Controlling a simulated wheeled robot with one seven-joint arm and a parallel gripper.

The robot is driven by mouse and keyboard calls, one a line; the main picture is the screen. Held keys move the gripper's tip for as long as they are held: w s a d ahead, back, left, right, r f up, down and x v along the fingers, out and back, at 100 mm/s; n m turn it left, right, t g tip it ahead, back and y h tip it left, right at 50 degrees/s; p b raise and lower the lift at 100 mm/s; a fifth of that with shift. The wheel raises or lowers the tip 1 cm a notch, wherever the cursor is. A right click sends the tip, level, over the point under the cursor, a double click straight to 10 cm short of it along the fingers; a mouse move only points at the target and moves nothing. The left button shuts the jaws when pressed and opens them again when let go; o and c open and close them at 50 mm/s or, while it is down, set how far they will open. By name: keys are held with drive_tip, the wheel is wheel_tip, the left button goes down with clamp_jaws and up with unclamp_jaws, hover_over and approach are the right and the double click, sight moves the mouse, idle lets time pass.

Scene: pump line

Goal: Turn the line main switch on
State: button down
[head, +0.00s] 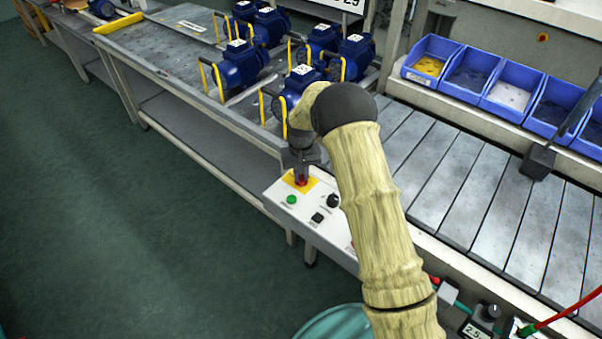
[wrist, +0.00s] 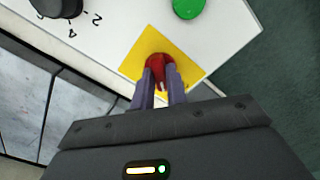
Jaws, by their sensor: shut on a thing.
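The line main switch is a red knob (wrist: 158,66) on a yellow square plate (wrist: 190,69), on a white control panel (head: 322,226). My gripper (head: 301,180) is over the knob, pointing down at it. In the wrist view the two fingers of my gripper (wrist: 159,88) are shut on the red knob, one on each side. The fingers hide part of the knob, so I cannot tell its exact setting.
A green button (head: 291,199), a black selector knob (head: 333,201) and a small black switch (head: 317,217) sit close by on the panel. Blue pumps (head: 240,62) stand on the bench behind. Blue bins (head: 468,75) line the conveyor (head: 440,165). The floor at left is clear.

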sight(301, 176)
drive_tip(key=m, duration=0.5)
drive_tip(key=shift+r+m+p, duration=0.1)
drive_tip(key=shift+m+p, duration=0.2)
drive_tip(key=m, duration=0.4)
drive_tip(key=shift+m+p, duration=0.4)
drive_tip(key=c, duration=1.4)
unclamp_jaws()
wheel_tip(301, 176, up, 17)
drive_tip(key=b, duration=0.1)
drive_tip(key=shift+r, duration=0.15)
